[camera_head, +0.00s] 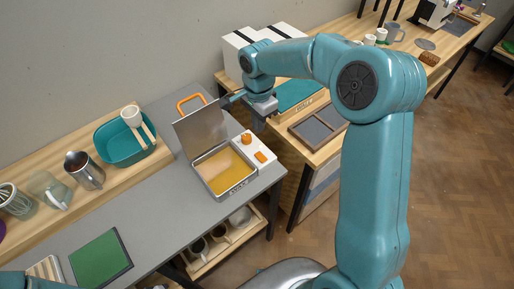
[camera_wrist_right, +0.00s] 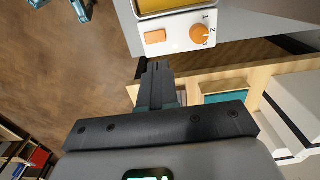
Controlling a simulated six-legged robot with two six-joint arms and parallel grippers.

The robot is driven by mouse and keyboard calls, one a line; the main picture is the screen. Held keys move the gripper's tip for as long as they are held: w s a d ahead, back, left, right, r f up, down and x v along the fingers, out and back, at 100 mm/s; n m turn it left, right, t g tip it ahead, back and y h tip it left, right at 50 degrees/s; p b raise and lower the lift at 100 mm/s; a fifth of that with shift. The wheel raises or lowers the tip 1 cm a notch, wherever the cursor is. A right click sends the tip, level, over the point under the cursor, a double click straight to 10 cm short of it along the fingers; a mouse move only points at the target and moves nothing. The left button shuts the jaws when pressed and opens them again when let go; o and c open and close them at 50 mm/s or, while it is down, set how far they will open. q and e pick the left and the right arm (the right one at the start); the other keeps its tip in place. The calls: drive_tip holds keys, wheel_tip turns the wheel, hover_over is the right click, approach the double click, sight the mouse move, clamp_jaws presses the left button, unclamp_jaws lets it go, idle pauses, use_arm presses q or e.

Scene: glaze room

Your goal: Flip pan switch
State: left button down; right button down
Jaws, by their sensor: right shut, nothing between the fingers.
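The pan (camera_head: 228,195) is a grey square electric pan with a yellow inside, on the grey counter. Its lid (camera_head: 203,128) stands open, with an orange handle (camera_head: 190,101). A white panel on its right side carries an orange dial (camera_head: 246,139) and a flat orange switch (camera_head: 261,157). The wrist view shows the switch (camera_wrist_right: 155,36) beside the numbered dial (camera_wrist_right: 202,35). My right gripper (camera_head: 231,98) is shut and empty, behind the panel near the lid's upper right edge. In the wrist view its fingertips (camera_wrist_right: 158,67) appear just below the switch. My left gripper is out of view.
A teal basin (camera_head: 125,147), a metal pitcher (camera_head: 85,170) and a glass jug (camera_head: 50,190) stand on the wooden shelf at left. A green mat (camera_head: 100,259) lies on the counter's front. A grey divided tray (camera_head: 318,127) sits right of the pan.

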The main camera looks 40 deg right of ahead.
sight(258, 155)
wheel_tip(258, 155, down, 12)
drive_tip(key=shift+f+p, duration=0.2)
drive_tip(key=shift+p, duration=1.05)
